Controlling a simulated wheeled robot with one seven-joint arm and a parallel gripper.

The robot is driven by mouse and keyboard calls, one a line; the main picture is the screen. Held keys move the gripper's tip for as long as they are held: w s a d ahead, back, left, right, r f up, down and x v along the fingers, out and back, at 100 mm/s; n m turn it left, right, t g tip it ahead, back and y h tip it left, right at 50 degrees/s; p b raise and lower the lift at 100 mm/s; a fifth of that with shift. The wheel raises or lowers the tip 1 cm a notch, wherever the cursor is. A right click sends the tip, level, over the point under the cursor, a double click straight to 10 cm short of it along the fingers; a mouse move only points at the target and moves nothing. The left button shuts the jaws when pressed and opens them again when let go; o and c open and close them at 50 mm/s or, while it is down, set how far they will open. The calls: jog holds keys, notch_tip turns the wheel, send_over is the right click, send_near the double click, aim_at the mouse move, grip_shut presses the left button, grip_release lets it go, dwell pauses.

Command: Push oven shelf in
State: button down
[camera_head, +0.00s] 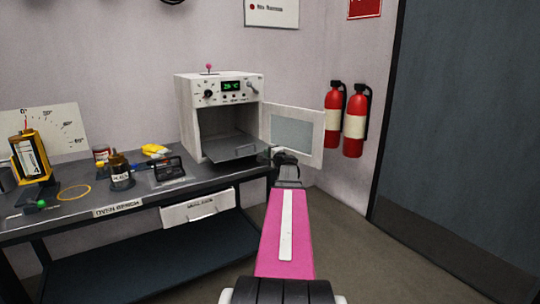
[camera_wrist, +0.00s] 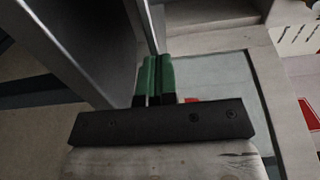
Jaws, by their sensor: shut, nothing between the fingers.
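The oven (camera_head: 219,116) is a white box on the bench with a lit green display. Its door (camera_head: 293,132) stands open to the right and has a pale glass pane. The grey oven shelf (camera_head: 238,149) is partly out, its front edge sticking out of the cavity. My gripper (camera_head: 284,158) is at the shelf's front right, between shelf and door. In the wrist view my gripper's green fingertips (camera_wrist: 154,78) are together and empty, close to a thin grey edge. I cannot tell whether they touch it. The door's pane also shows there (camera_wrist: 215,100).
The bench (camera_head: 105,211) holds a black-framed item (camera_head: 168,169), a dark bottle (camera_head: 121,172) and a yellow device (camera_head: 30,158) left of the oven. A drawer (camera_head: 198,207) sits under the bench front. Two red fire extinguishers (camera_head: 355,121) hang right of the door. Floor at right is clear.

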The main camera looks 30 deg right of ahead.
aim_at(249, 140)
jog(key=w, duration=2)
jog(key=shift+w, duration=0.4)
jog(key=shift+w+r, duration=0.1)
